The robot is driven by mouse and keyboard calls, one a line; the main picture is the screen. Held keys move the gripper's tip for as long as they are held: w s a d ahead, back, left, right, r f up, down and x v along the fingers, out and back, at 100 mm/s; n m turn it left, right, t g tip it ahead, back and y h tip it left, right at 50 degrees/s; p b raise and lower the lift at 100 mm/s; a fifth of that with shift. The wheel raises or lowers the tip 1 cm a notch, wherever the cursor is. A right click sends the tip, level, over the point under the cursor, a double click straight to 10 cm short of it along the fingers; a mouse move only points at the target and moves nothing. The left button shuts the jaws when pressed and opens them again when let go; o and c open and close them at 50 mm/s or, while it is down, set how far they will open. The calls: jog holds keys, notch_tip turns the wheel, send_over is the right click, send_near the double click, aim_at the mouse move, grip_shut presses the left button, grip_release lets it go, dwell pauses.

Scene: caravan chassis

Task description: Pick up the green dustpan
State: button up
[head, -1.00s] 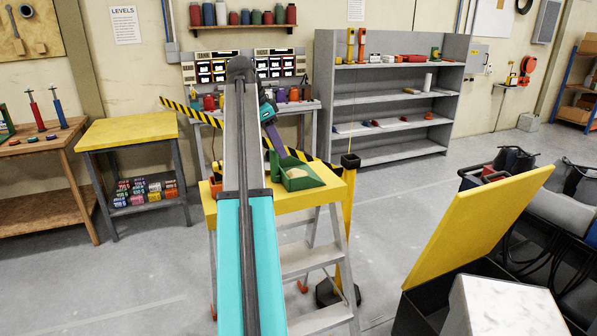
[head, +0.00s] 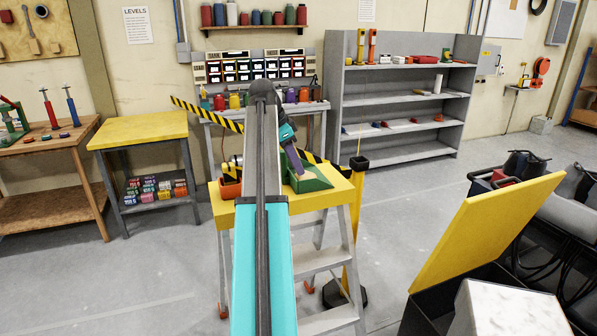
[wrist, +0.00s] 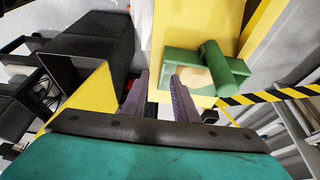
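The green dustpan (head: 318,180) lies on the yellow top of a stepladder (head: 300,207). In the wrist view the dustpan (wrist: 178,60) shows its thick round handle and a pale heap in its pan. My gripper (wrist: 158,78) has two purple fingers, spread apart with nothing held between them. In the wrist view the dustpan is mostly beyond and to the right of the right finger. In the head view my gripper (head: 298,160) overlaps the dustpan's left part, and my arm hides some of the ladder top. I cannot tell how high the fingers are above it.
An orange-red container (head: 230,187) sits on the ladder top, left of my arm. A yellow-black striped barrier (head: 208,114) runs behind the ladder to a post (head: 358,185). A black bin with a raised yellow lid (head: 485,230) stands at right. Floor at left is clear.

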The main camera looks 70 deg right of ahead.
aim_at(304, 182)
jog(key=shift+x, duration=1.45)
jog(key=shift+f, duration=0.1)
jog(key=shift+w+d+p+x, duration=0.1)
jog(key=shift+p+x, duration=0.5)
jog(key=shift+x, duration=0.65)
jog(key=shift+w+d+p+x, duration=0.1)
jog(key=shift+p+x, duration=0.5)
jog(key=shift+x, duration=0.7)
grip_shut()
